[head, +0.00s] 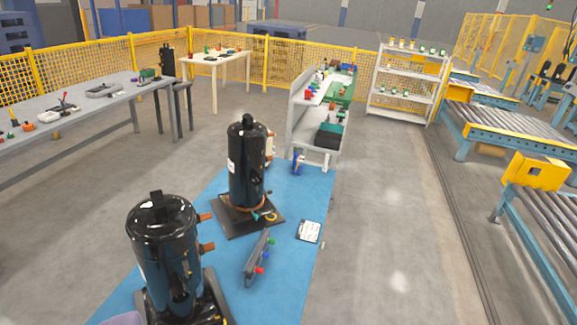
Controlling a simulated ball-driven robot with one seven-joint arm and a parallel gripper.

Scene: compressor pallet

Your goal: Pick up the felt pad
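I cannot make out a felt pad for certain. A flat purple-grey thing (121,319) is cut off by the bottom edge, on the blue mat (317,190) beside the nearer black compressor (163,240); I cannot tell if it is the felt pad. A second black compressor (247,175) stands upright farther back on a dark base plate. My gripper is not in view.
A grey rack with coloured parts (257,258) and a white card (309,231) lie on the mat. A long grey workbench (75,108) stands left, a shelved bench (299,110) behind the mat, and roller conveyors (495,122) right. The grey floor right of the mat is clear.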

